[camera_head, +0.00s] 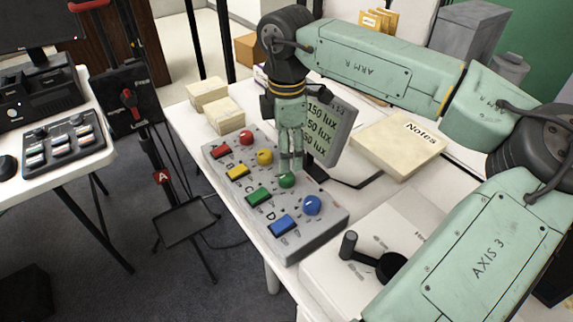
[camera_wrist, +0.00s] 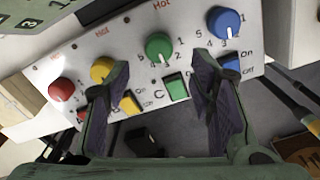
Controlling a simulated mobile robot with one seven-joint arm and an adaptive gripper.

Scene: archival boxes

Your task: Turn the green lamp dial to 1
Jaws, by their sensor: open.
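The green dial (camera_head: 287,180) is on the grey control panel (camera_head: 330,226), in the row with the red, yellow and blue dials. In the wrist view the green dial (camera_wrist: 159,46) has small numbers around it and a pale mark on its lower side; I cannot tell exactly which number it meets. My gripper (camera_head: 288,168) points down over the green dial. In the wrist view my gripper (camera_wrist: 160,68) is open, its fingers apart on either side of the dial's column, with no clear contact. The green switch (camera_head: 258,196) sits beside the dial.
The yellow dial (camera_wrist: 102,69) and blue dial (camera_wrist: 223,21) flank the green one closely. A small display (camera_head: 330,130) showing lux values stands just behind my gripper. A Notes box (camera_head: 392,147) and a black-handled device (camera_head: 365,254) lie to the right.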

